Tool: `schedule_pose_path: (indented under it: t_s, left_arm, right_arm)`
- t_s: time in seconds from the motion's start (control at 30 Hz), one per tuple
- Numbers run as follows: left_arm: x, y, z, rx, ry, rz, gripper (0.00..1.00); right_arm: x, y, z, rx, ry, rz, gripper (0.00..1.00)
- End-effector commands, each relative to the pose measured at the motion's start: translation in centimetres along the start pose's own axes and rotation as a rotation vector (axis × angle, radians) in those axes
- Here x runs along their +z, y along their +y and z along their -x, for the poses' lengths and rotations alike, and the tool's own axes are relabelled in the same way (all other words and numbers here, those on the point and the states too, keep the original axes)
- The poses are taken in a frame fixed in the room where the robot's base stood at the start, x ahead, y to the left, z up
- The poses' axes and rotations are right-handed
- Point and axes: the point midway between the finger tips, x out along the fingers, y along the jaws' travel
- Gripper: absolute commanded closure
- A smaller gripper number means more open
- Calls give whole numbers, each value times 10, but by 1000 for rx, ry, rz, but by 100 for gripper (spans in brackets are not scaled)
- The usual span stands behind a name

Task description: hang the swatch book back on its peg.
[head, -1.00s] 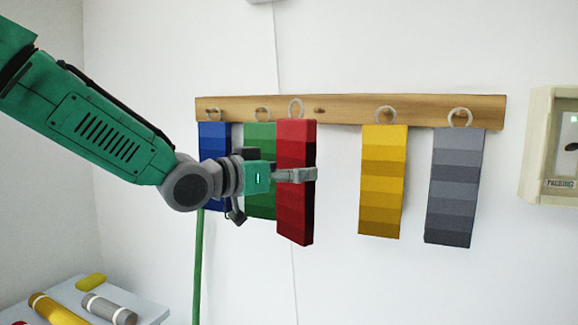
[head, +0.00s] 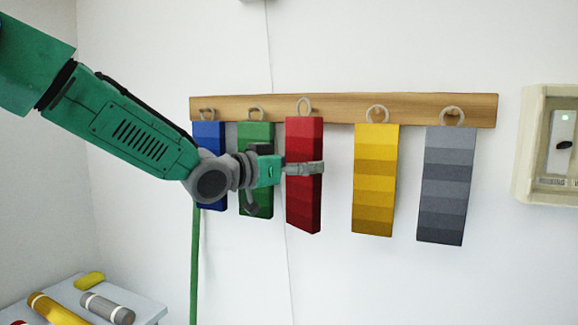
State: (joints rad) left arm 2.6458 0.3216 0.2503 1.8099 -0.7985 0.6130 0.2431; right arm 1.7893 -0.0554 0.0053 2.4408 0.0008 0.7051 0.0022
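My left gripper (head: 305,169) is shut on the red book from the left at about mid-height. My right gripper is not in view.
Blue (head: 210,132), green (head: 262,134), yellow (head: 375,180) and grey (head: 447,185) swatch books hang from the rail. A beige wall box (head: 530,150) is at the right. A table (head: 145,306) with rolls stands at lower left.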

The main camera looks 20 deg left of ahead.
Motion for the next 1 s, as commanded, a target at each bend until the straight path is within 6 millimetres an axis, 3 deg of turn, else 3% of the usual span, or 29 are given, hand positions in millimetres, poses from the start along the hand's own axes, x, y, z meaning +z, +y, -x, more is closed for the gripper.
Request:
schedule_pose_path:
  t_s: [0.13, 0.2, 0.27, 0.47, 1.0]
  left_arm:
    - [0, -7, -7, 1, 2, 1, 62]
    - [1, -12, -9, 0, 4, 4, 74]
    - [2, -16, -11, 0, 4, 5, 76]
    - [3, -27, -20, -2, 5, 9, 76]
    - [10, -34, -44, -3, 3, 8, 76]
  right_arm:
    - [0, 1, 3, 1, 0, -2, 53]
    - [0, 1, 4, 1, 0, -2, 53]
    - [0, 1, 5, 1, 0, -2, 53]
    - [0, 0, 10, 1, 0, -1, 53]
    - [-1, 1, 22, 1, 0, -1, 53]
